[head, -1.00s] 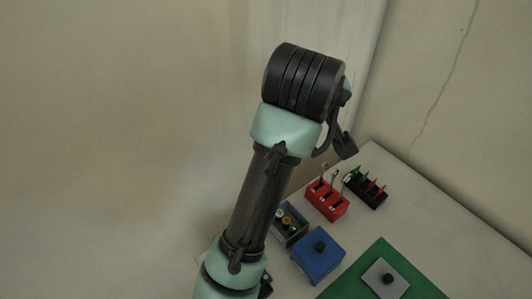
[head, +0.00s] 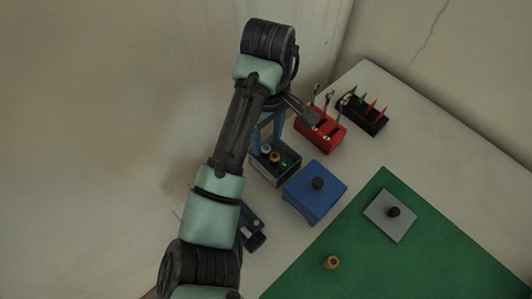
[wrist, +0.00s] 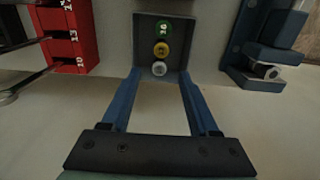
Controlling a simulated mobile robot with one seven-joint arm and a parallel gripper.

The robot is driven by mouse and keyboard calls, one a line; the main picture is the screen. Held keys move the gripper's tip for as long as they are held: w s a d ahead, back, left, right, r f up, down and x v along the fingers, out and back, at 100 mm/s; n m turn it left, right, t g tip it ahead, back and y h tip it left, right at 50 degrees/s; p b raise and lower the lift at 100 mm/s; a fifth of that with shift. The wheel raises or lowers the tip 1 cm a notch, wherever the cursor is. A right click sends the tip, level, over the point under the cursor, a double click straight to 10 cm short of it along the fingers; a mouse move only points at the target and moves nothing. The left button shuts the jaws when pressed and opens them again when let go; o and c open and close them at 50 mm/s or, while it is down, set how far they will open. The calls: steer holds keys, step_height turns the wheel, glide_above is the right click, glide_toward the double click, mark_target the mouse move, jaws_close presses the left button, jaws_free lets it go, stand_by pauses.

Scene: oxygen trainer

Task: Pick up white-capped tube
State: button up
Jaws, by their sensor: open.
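The white-capped tube (wrist: 159,68) stands in a dark grey open box (wrist: 140,50), at the end of a row with a yellow-capped tube (wrist: 161,49) and a green-capped tube (wrist: 163,28). Its pale cap also shows in the head view (head: 266,149). My gripper (wrist: 160,74) is open and empty, its two long blue fingers reaching toward the box, one on each side of the white cap in the wrist view. In the head view the fingers (head: 267,138) point down at the box. Whether they touch it I cannot tell. The tube bodies are hidden.
A red rack (head: 322,130) with metal tools and a black rack (head: 362,114) stand behind the box. A blue block with a black knob (head: 315,190) sits close beside it. A green mat (head: 400,255) holds a grey knobbed plate (head: 390,215) and a yellow-topped piece (head: 331,262).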

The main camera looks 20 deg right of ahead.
mark_target(266, 148)
steer(key=f, duration=0.5)
steer(key=shift+w+f, duration=0.1)
steer(key=shift+w, duration=0.1)
jaws_close()
